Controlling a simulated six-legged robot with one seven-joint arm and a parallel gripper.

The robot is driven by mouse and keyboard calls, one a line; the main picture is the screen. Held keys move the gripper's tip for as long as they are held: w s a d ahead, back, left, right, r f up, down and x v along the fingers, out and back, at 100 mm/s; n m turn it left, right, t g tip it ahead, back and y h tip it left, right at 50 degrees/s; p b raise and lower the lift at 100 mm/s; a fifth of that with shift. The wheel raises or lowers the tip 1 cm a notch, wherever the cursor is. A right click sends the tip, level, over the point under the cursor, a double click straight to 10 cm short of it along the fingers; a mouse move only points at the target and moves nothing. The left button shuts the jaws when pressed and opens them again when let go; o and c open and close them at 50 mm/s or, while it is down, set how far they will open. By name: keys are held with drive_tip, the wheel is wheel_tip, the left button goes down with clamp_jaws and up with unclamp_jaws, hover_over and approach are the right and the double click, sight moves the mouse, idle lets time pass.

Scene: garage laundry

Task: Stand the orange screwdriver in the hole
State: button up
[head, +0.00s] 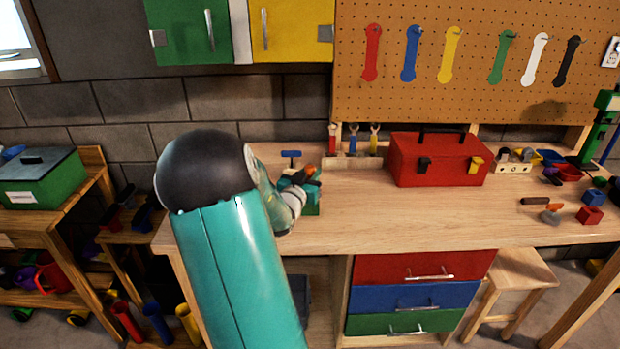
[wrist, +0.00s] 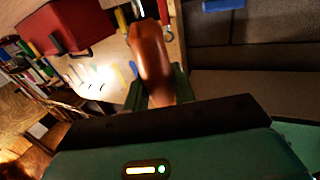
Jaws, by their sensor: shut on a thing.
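The orange screwdriver (wrist: 152,62) shows in the wrist view as a glossy orange handle between the green fingers of my gripper (wrist: 160,92). My gripper is shut on it. In the head view my gripper (head: 303,180) is above the left part of the workbench, with a bit of orange (head: 310,170) at its tip. The screwdriver's shaft is not clear in either view. A pale wooden rack (head: 352,163) stands at the back of the bench, to the right of my gripper, with red, blue and yellow tools upright at it. I cannot make out the empty hole.
A red toolbox (head: 430,160) stands right of the rack. A blue T-shaped tool (head: 291,155) is behind my gripper. Loose tools and blocks, including a red block (head: 590,215), lie at the bench's right end. The middle front of the workbench (head: 400,225) is clear.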

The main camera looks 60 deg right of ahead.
wheel_tip(320, 180, up, 16)
idle(1.1)
drive_tip(key=shift+a, duration=0.1)
